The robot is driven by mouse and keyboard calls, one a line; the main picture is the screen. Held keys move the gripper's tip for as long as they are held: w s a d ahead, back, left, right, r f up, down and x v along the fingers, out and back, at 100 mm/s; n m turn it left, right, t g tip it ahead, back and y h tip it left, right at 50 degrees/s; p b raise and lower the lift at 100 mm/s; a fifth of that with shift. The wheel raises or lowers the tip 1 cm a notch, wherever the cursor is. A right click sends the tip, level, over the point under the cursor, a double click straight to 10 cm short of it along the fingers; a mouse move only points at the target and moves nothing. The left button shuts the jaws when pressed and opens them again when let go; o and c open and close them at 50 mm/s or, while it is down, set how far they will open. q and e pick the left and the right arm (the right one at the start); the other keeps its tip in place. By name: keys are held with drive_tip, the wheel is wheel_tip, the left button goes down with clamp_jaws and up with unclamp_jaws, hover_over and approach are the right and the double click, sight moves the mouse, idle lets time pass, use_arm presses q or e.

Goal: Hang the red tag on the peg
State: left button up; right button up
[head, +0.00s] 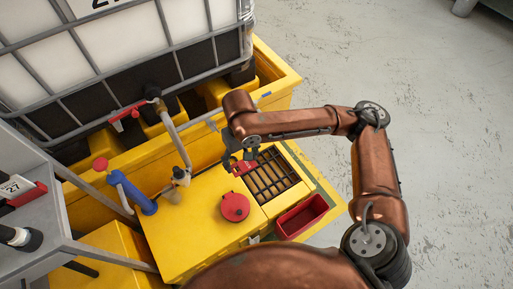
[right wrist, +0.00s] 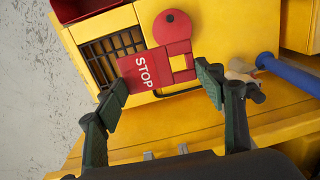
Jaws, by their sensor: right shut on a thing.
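The red tag (right wrist: 140,74) has white STOP lettering and a square cut-out at one end. My right gripper (right wrist: 160,85) is shut on the tag, with one dark finger at each end of it. In the head view the gripper (head: 240,160) holds the tag (head: 245,168) above the yellow cabinet, beside the dark grate. Most of the tag is small and partly hidden there. I cannot clearly make out the peg in either view. My left gripper is not in view.
The yellow cabinet (head: 190,230) carries a round red cap (head: 235,207), a slotted grate (head: 270,177) and a red tray (head: 301,217). A blue pipe (head: 135,195) and a caged white tank (head: 110,45) stand left.

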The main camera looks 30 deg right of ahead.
drive_tip(key=w+a+f+m+t+y+p, duration=0.1)
drive_tip(key=w+a+y+p, duration=0.2)
drive_tip(key=a, duration=0.5)
drive_tip(key=w+a+f+m+t+y+p, duration=0.1)
drive_tip(key=w+a+y, duration=0.25)
drive_tip(key=a, duration=0.45)
drive_tip(key=w+d+f+m+t+y+p, duration=0.25)
drive_tip(key=w+d+m+t, duration=0.25)
drive_tip(key=d+m+t, duration=0.3)
drive_tip(key=s+d+f+m+t+h+p, duration=0.1)
drive_tip(key=d+f+m+t+h, duration=0.1)
drive_tip(key=d+t, duration=0.25)
drive_tip(key=s+d+f+m+t+h, duration=0.1)
drive_tip(key=d+f+m+t+h, duration=0.15)
drive_tip(key=d, duration=0.35)
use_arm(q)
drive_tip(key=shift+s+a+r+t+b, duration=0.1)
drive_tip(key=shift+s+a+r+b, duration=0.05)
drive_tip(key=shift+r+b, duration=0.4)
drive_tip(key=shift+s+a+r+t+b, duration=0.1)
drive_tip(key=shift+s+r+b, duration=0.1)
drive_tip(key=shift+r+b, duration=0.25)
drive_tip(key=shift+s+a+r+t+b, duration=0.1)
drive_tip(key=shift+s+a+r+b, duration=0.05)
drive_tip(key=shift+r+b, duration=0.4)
use_arm(e)
drive_tip(key=w+f, duration=0.2)
drive_tip(key=w, duration=0.8)
drive_tip(key=shift+a, duration=0.25)
drive_tip(key=shift+w, duration=0.15)
